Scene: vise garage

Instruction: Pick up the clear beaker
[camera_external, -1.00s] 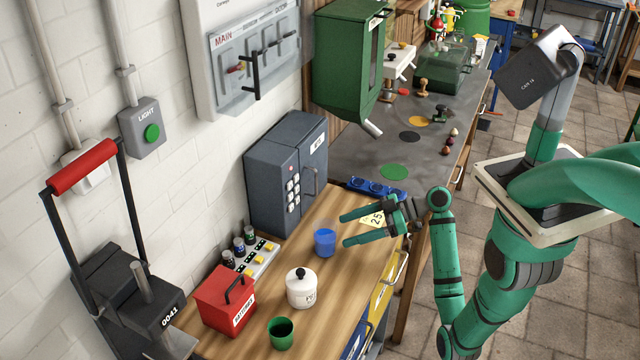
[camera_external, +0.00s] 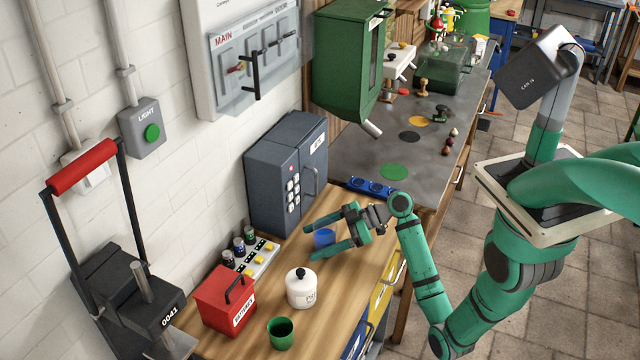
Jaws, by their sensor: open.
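The clear beaker (camera_external: 324,239) stands on the wooden bench top, beside the grey cabinet. It looks blue in its lower part, as if filled, and its upper wall is too faint to make out. My gripper (camera_external: 309,241) is open, with its two green fingers spread and pointing left. One finger passes on the far side of the beaker and the other on its near side, partly hiding it. The fingertips reach a little past the beaker. I cannot tell whether either finger touches it.
A white lidded jar (camera_external: 301,291), a green cup (camera_external: 281,335) and a red box (camera_external: 226,302) stand nearer on the wooden bench (camera_external: 335,290). A grey cabinet (camera_external: 285,180) stands behind the beaker. A rack of small bottles (camera_external: 250,258) is to the left.

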